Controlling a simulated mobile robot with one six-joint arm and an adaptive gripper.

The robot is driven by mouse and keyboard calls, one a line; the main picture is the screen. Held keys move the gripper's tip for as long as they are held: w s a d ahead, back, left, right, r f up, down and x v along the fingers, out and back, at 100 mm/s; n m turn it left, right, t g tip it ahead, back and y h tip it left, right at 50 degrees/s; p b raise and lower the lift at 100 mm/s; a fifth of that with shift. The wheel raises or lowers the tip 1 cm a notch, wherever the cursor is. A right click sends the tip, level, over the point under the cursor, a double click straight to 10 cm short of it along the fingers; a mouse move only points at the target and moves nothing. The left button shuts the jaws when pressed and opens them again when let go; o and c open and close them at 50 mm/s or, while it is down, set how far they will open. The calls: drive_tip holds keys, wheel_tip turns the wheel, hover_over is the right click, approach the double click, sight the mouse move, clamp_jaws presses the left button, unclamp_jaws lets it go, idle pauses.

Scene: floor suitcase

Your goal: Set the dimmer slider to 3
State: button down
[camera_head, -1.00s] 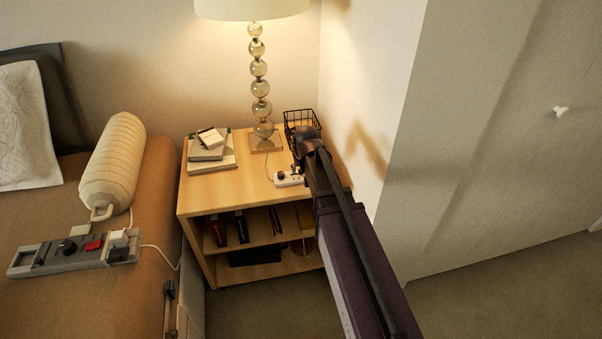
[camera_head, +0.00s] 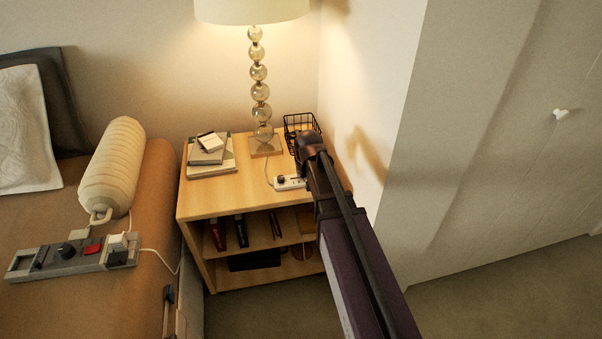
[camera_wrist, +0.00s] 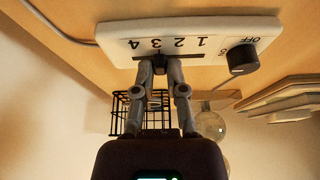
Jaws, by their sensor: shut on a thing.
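The dimmer (camera_wrist: 205,40) is a white panel with an upside-down scale reading 4, 3, 2, 1 from left to right in the wrist view. A round black knob (camera_wrist: 243,57) marked OFF sits at its right end. My gripper (camera_wrist: 160,65) is shut on the small dark slider (camera_wrist: 160,68) at the panel's lower edge. The slider lines up with about the 3. In the head view the dimmer (camera_head: 291,182) lies on the wooden nightstand (camera_head: 232,196), and my arm hides the slider and the fingertips.
A lamp (camera_head: 261,92), a wire basket (camera_head: 300,124) and stacked books (camera_head: 211,156) stand on the nightstand. A wall is close on the right. A bed with another control panel (camera_head: 75,252) and a cream cylinder (camera_head: 113,168) is at left. A cord runs from the dimmer.

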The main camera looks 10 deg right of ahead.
drive_tip(key=c, duration=0.7)
unclamp_jaws()
drive_tip(key=shift+a, duration=0.15)
drive_tip(key=shift+a, duration=0.25)
drive_tip(key=p+v, duration=1.3)
drive_tip(key=v, duration=0.1)
drive_tip(key=shift+s+f+g+b, duration=0.75)
drive_tip(key=shift+s+f+b, duration=1.8)
drive_tip(key=shift+f+b, duration=3.15)
drive_tip(key=shift+s+f+g+b, duration=0.8)
drive_tip(key=shift+s+f+b, duration=1.8)
drive_tip(key=shift+f+b, duration=3.1)
drive_tip(key=shift+s+f+g+b, duration=0.75)
drive_tip(key=shift+s+f+b, duration=1.8)
drive_tip(key=shift+f+b, duration=3.15)
drive_tip(key=shift+f+p, duration=0.2)
drive_tip(key=shift+p, duration=0.3)
